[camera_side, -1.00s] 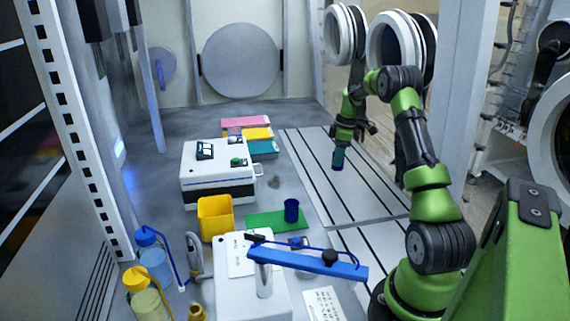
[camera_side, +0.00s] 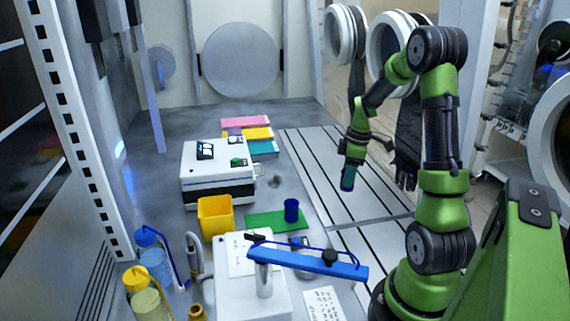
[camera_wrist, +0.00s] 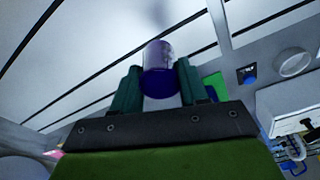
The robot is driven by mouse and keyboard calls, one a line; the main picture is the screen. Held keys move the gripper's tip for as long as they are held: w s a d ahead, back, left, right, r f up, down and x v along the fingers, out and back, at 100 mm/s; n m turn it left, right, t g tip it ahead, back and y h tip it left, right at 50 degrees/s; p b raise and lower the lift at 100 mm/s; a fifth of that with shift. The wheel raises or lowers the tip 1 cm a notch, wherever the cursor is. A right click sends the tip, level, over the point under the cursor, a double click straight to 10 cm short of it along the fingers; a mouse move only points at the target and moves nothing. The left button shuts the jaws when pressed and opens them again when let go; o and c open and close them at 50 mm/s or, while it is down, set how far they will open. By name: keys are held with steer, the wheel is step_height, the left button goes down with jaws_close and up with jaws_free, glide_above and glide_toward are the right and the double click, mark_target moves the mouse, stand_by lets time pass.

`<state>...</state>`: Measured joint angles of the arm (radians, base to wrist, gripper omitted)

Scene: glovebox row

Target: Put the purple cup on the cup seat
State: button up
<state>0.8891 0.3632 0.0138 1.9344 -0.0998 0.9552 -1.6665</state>
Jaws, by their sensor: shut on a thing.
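My gripper (camera_side: 349,172) is shut on the purple cup (camera_side: 347,184) and holds it over the slotted pale plates on the right side of the floor. In the wrist view the purple cup (camera_wrist: 158,57) sits between the two teal fingers of my gripper (camera_wrist: 158,85). A dark blue cylinder (camera_side: 291,210), like a cup, stands upright on a green mat (camera_side: 262,222), left of and nearer the camera than my gripper. I cannot tell which thing is the cup seat.
A yellow bin (camera_side: 215,220) and a white instrument box (camera_side: 215,172) stand left of the mat. A blue bar (camera_side: 310,263) lies over a white box in front. Bottles (camera_side: 152,262) stand at front left. The slotted plates (camera_side: 335,200) look bare.

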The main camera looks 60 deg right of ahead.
steer(key=w+a+r+n, duration=0.1)
steer(key=a+n, duration=0.4)
steer(key=a, duration=0.6)
steer(key=w+a+r+n+g, duration=0.1)
steer(key=a+n, duration=0.4)
steer(key=a, duration=0.5)
steer(key=shift+w+a+r+n+y, duration=0.3)
steer(key=shift+a+r+n+y, duration=0.1)
steer(key=shift+r, duration=0.45)
steer(key=s+a+n, duration=0.2)
steer(key=a+n, duration=0.1)
steer(key=s+a+n, duration=0.1)
steer(key=a, duration=0.1)
steer(key=shift+s+f+n+g, duration=0.25)
steer(key=shift+f+n+g, duration=0.05)
steer(key=shift+n, duration=0.1)
steer(key=shift+s+a+f+n, duration=0.25)
steer(key=shift+s+f+n, duration=0.1)
steer(key=shift+s+n, duration=0.4)
steer(key=shift+n, duration=0.25)
steer(key=shift+w+f, duration=0.15)
steer(key=shift+f, duration=3.75)
